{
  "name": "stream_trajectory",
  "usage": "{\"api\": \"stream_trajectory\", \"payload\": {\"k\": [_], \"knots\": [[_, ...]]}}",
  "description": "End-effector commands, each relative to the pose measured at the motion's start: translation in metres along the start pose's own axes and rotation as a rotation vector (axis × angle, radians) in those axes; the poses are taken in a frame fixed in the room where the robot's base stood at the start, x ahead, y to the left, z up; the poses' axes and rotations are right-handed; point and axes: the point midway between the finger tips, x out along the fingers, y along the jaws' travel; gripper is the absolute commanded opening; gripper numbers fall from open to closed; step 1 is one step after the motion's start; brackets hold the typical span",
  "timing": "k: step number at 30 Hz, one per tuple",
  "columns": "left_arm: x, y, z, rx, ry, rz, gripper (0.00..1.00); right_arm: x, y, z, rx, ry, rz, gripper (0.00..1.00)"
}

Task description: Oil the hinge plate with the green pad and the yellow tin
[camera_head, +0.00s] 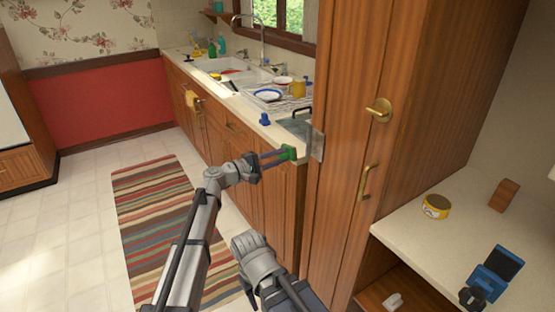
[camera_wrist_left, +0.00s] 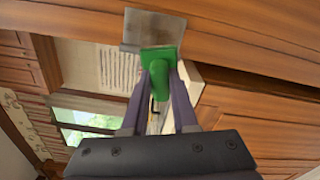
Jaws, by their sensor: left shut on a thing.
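My left gripper (camera_head: 280,157) is shut on the green pad (camera_head: 289,153), which also shows between its fingers in the left wrist view (camera_wrist_left: 160,58). The grey metal hinge plate (camera_head: 317,145) is on the tall wooden cabinet's left edge, beside the counter end. The pad is just left of the plate in the head view. In the left wrist view the pad overlaps the lower edge of the plate (camera_wrist_left: 150,28); I cannot tell whether they touch. The round yellow tin (camera_head: 436,206) stands on the right-hand counter, away from the gripper. My right gripper is not in view.
The tall cabinet (camera_head: 355,110) with brass handles stands between the two counters. A small blue object (camera_head: 265,119) is on the sink counter near dishes. A brown block (camera_head: 504,195) and a blue-and-black device (camera_head: 495,270) are on the right counter. A striped rug (camera_head: 160,225) lies on the floor.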

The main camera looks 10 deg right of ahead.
Motion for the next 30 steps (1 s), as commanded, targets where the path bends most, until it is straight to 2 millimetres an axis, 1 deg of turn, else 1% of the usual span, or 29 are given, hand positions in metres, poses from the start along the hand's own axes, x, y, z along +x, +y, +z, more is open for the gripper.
{"api": "stream_trajectory", "payload": {"k": [8, 12, 18, 21, 30], "knots": [[0.023, 0.0, 0.0, 0.0, -0.001, 0.0, 0.0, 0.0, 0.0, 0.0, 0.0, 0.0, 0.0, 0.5], [0.038, 0.0, 0.0, 0.0, -0.002, 0.0, 0.0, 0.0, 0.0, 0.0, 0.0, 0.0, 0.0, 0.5], [0.053, 0.0, 0.001, 0.0, -0.001, 0.0, 0.0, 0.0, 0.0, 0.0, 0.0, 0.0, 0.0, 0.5], [0.056, 0.0, 0.001, 0.0, -0.001, 0.0, 0.0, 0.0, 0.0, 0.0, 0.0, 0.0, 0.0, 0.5], [0.056, 0.0, 0.001, 0.0, 0.0, 0.0, 0.0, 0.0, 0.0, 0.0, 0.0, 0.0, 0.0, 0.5]]}}
